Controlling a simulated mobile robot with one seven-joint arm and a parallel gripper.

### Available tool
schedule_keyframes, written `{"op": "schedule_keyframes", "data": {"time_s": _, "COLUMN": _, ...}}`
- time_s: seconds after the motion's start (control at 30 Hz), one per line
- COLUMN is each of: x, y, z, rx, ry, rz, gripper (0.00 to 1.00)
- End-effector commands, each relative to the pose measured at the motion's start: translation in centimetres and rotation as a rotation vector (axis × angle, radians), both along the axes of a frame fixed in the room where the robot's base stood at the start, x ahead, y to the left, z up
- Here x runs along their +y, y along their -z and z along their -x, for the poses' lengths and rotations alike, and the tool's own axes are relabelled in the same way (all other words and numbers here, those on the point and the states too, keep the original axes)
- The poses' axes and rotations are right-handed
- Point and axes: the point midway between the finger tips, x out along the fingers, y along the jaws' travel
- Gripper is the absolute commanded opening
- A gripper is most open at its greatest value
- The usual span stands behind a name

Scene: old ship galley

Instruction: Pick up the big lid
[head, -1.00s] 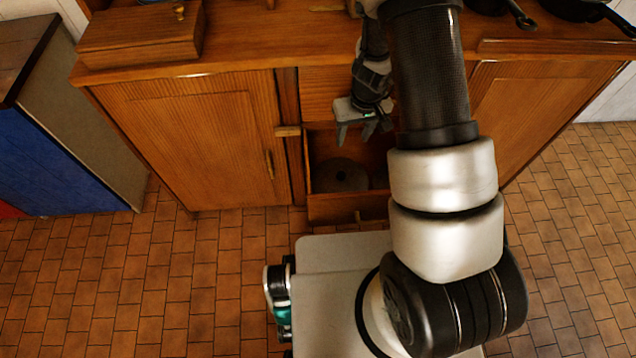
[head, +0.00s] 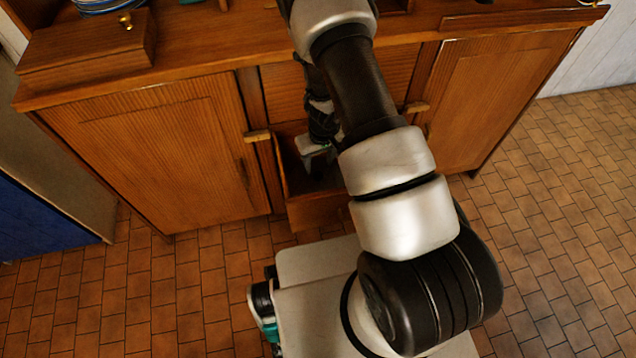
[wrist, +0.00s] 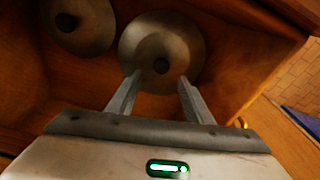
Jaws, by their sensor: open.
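The big lid (wrist: 140,42) is a round, dull metal disc with a dark knob (wrist: 161,65) at its middle. It lies in the open drawer (head: 318,212) of the wooden cabinet. My gripper (wrist: 160,80) is open and empty, its two fingers pointing at the big lid, one on each side below the knob in the wrist view. I cannot tell whether they touch the lid. In the head view my gripper (head: 318,163) is down at the drawer opening, and the lid is hidden or too dark to make out there.
A smaller lid (wrist: 85,20) with a dark knob lies left of the big one in the wrist view. The drawer's wooden walls stand close around. A wooden box (head: 85,52) sits on the counter (head: 215,55). The tiled floor (head: 560,180) at right is clear.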

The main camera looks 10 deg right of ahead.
Motion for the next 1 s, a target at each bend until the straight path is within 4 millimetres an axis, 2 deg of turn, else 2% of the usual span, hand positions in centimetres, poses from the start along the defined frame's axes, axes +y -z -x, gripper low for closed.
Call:
{"op": "schedule_keyframes", "data": {"time_s": 0.3, "x": 0.1, "y": 4.5, "z": 0.3, "rx": 0.002, "ry": 0.001, "rz": 0.000, "gripper": 0.46}}
{"op": "schedule_keyframes", "data": {"time_s": 0.43, "x": 0.1, "y": 5.2, "z": 0.1, "rx": 0.000, "ry": 0.001, "rz": 0.000, "gripper": 0.46}}
{"op": "schedule_keyframes", "data": {"time_s": 0.63, "x": 0.1, "y": 5.2, "z": 0.1, "rx": 0.000, "ry": 0.000, "rz": 0.000, "gripper": 0.46}}
{"op": "schedule_keyframes", "data": {"time_s": 0.67, "x": 0.1, "y": 5.2, "z": 0.1, "rx": 0.000, "ry": 0.000, "rz": 0.000, "gripper": 0.45}}
{"op": "schedule_keyframes", "data": {"time_s": 0.9, "x": 0.1, "y": 5.1, "z": 0.1, "rx": 0.000, "ry": 0.000, "rz": -0.001, "gripper": 0.04}}
{"op": "schedule_keyframes", "data": {"time_s": 0.93, "x": 0.1, "y": 5.1, "z": 0.1, "rx": 0.000, "ry": 0.000, "rz": 0.000, "gripper": 0.00}}
{"op": "schedule_keyframes", "data": {"time_s": 1.0, "x": 0.1, "y": 5.1, "z": 0.1, "rx": 0.000, "ry": 0.000, "rz": 0.000, "gripper": 0.00}}
